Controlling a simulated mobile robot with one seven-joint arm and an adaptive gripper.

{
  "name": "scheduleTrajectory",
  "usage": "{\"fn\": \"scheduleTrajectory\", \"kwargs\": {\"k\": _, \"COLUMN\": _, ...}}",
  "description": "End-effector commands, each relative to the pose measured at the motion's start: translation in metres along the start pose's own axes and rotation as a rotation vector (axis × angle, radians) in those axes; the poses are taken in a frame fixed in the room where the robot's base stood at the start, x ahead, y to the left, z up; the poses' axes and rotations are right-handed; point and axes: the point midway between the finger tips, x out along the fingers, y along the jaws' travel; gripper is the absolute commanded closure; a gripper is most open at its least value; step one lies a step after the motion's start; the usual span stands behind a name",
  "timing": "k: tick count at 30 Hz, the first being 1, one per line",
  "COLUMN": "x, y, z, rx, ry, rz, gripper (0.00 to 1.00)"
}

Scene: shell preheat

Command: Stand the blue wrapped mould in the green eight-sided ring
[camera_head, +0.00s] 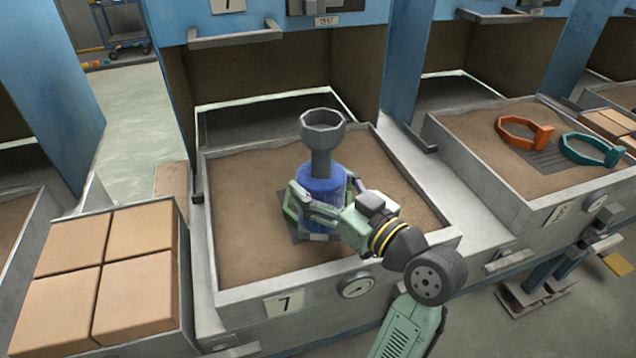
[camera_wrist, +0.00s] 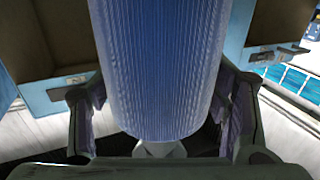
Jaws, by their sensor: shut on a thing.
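The blue wrapped mould (camera_head: 322,184) stands upright above the sand tray marked 7, with a grey funnel-shaped cup (camera_head: 323,130) on top. My gripper (camera_head: 325,192) is shut on the mould's sides, and its ribbed blue wrap (camera_wrist: 160,70) fills the middle of the wrist view between the two fingers.
A dark plate (camera_head: 299,237) lies under the mould on the sand (camera_head: 245,255), which is otherwise clear. The tray's raised metal rim (camera_head: 212,250) surrounds it. An orange ring (camera_head: 545,135) and a teal ring (camera_head: 612,155) lie in the right tray. Tan blocks (camera_head: 140,285) stand left.

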Motion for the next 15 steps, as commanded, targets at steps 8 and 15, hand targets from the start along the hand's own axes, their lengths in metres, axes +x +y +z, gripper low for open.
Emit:
{"fn": "scheduleTrajectory", "kwargs": {"k": 8, "x": 0.054, "y": 0.039, "z": -0.002, "rx": 0.001, "ry": 0.0, "rz": -0.004, "gripper": 0.78}}
{"fn": "scheduleTrajectory", "kwargs": {"k": 15, "x": 0.073, "y": 0.054, "z": 0.004, "rx": 0.001, "ry": 0.001, "rz": -0.001, "gripper": 0.78}}
